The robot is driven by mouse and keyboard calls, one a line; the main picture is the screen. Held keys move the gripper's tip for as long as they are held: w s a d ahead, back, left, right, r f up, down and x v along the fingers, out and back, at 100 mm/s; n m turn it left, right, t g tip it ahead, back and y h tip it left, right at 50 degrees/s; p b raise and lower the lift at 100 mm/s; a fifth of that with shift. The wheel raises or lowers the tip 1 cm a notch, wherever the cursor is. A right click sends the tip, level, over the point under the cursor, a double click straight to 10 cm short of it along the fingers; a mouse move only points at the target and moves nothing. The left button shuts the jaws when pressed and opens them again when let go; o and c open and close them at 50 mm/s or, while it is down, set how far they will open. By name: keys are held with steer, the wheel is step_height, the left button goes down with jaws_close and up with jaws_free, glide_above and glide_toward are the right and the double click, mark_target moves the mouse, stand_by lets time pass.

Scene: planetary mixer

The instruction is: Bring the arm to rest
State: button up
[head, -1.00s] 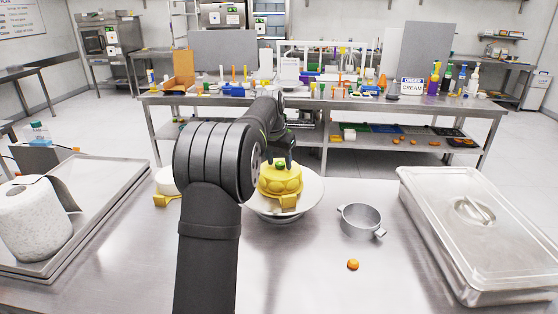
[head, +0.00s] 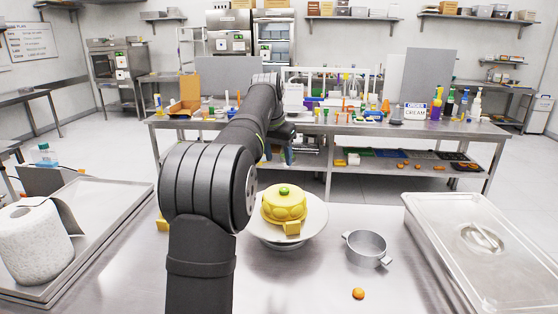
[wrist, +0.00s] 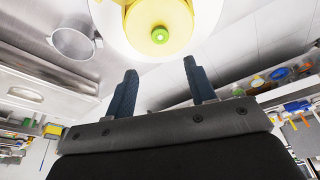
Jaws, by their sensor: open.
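My gripper (wrist: 161,69) is open, with nothing between its two blue fingers in the wrist view. In the head view my arm reaches forward and the gripper (head: 289,156) hangs above and beyond the cake, partly hidden by my arm. The yellow domed cake (head: 284,208) with a green button on top sits on a white round stand (head: 316,222). In the wrist view the cake (wrist: 175,30) shows past the fingertips, apart from them.
A metal pan (head: 366,247) and a small orange piece (head: 358,294) lie right of the stand. A lidded steel tray (head: 435,225) is at the right. A paper roll (head: 30,245) stands on a left tray. A cluttered bench (head: 400,128) stands behind.

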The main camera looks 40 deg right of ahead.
mark_target(284, 189)
steer(key=shift+f, duration=0.1)
steer(key=x, duration=1.1)
steer(key=shift+d+f, duration=0.2)
steer(key=shift+f, duration=0.1)
steer(key=shift+r, duration=1.7)
steer(key=shift+f, duration=0.1)
